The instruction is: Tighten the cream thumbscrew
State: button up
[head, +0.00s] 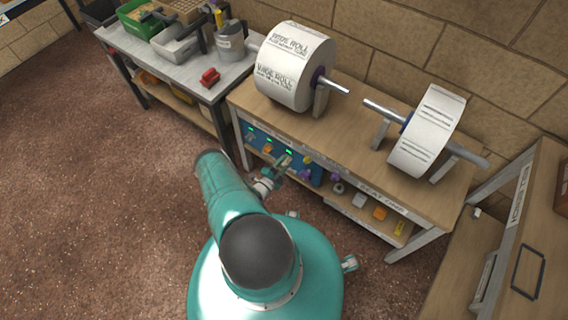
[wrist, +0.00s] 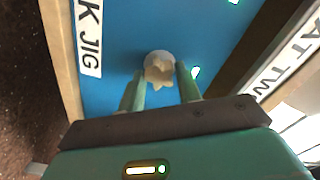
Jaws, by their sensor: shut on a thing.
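The cream thumbscrew (wrist: 159,66) is a pale lobed knob on the blue panel, in the middle of the wrist view. My gripper (wrist: 160,77) has one green finger on each side of it and is shut on it. The blue panel (wrist: 118,45) fills most of the wrist view; it also shows in the head view (head: 258,134) below the front of the wooden bench. In the head view my gripper (head: 283,164) is at this panel, and the thumbscrew cannot be made out there.
Orange and purple knobs (head: 305,174) sit along the panel. The wooden bench (head: 345,120) carries a wide paper roll (head: 293,66) and a narrower roll (head: 427,130). A grey table (head: 178,70) with bins and a red object (head: 210,77) stands to the left. The carpet at left is clear.

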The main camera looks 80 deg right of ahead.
jog(key=o, duration=0.4)
jog(key=c, duration=0.6)
jog(key=m, duration=0.3)
jog(key=shift+m, duration=0.3)
jog(key=o, duration=1.1)
jog(key=shift+o, duration=0.2)
